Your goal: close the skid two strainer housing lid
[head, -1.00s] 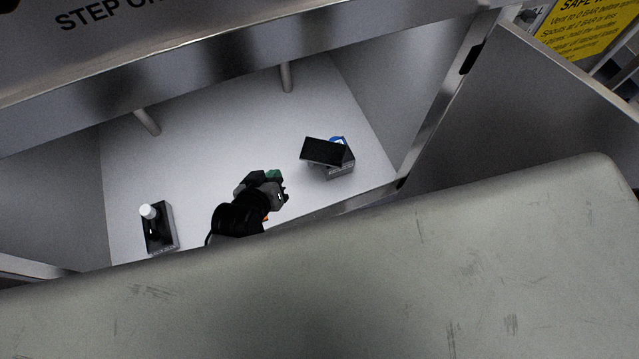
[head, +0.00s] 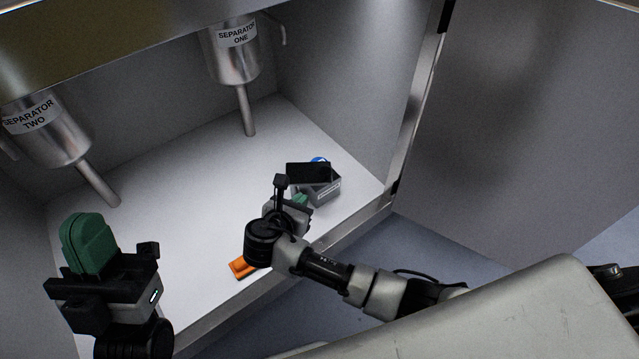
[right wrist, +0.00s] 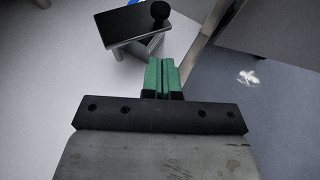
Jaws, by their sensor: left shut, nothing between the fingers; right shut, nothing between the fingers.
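A small grey box (head: 322,193) with a black flat lid-like plate (head: 308,173) over it sits at the right of the white cabinet floor. The plate (right wrist: 128,24) looks raised and tilted over the box (right wrist: 140,48) in the right wrist view. I cannot read which skid it belongs to. My right gripper (head: 300,202) is shut and empty, in front of the box; its green fingers (right wrist: 162,76) point toward the box, with contact unclear. My left gripper (head: 88,243) is shut and empty at the lower left, apart from the box.
Steel vessels labelled separator one (head: 235,55) and separator two (head: 42,130) hang above the floor with thin pipes below. An orange item (head: 240,268) lies near the front edge. A blue round thing (head: 319,160) is behind the plate. An open door panel (head: 530,130) stands right.

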